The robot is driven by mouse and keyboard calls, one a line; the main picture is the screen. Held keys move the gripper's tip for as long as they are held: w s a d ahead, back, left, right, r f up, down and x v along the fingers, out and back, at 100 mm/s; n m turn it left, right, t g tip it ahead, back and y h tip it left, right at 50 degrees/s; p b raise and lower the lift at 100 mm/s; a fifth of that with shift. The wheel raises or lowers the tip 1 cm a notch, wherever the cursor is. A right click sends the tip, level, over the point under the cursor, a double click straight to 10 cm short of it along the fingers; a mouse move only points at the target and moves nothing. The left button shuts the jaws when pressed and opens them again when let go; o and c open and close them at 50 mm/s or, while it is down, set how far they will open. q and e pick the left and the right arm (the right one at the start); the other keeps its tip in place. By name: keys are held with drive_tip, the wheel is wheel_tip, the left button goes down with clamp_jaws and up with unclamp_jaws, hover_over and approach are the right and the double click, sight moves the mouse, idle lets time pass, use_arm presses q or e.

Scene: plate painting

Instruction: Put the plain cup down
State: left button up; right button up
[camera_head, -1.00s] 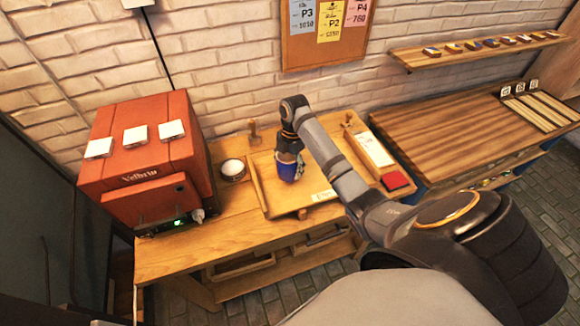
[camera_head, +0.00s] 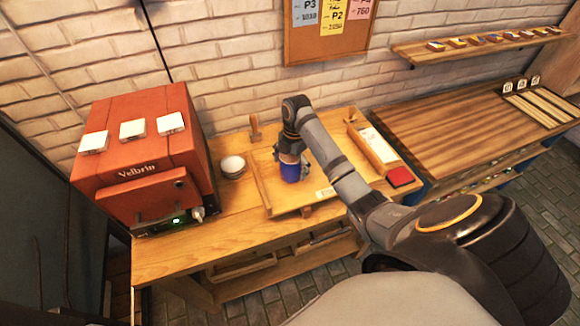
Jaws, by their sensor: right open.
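A blue cup (camera_head: 290,171) with a pale upper part stands upright on the wooden tray (camera_head: 262,186) on the workbench. It shows no clear pattern at this size. My right gripper (camera_head: 303,163) is over and around the cup's upper part, with a finger beside its right side. The gripper is open, and whether a finger touches the cup is hard to tell. My left gripper is not in view.
White plates or bowls (camera_head: 232,165) sit left of the tray. A red kiln-like box labelled Velbrin (camera_head: 140,150) stands at the left. A wooden stamp (camera_head: 254,128) is behind the tray. A red pad (camera_head: 400,176) lies at the right. The bench front (camera_head: 190,255) is clear.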

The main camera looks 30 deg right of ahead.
sight(291, 159)
drive_tip(key=shift+r, duration=0.15)
drive_tip(key=r, duration=0.3)
drive_tip(key=shift+w+d, duration=0.15)
drive_tip(key=shift+d, duration=0.15)
use_arm(q)
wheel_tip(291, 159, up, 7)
drive_tip(key=p, duration=0.7)
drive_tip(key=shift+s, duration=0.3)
use_arm(e)
wheel_tip(291, 159, up, 9)
drive_tip(key=shift+d, duration=0.45)
drive_tip(key=shift+f, duration=0.1)
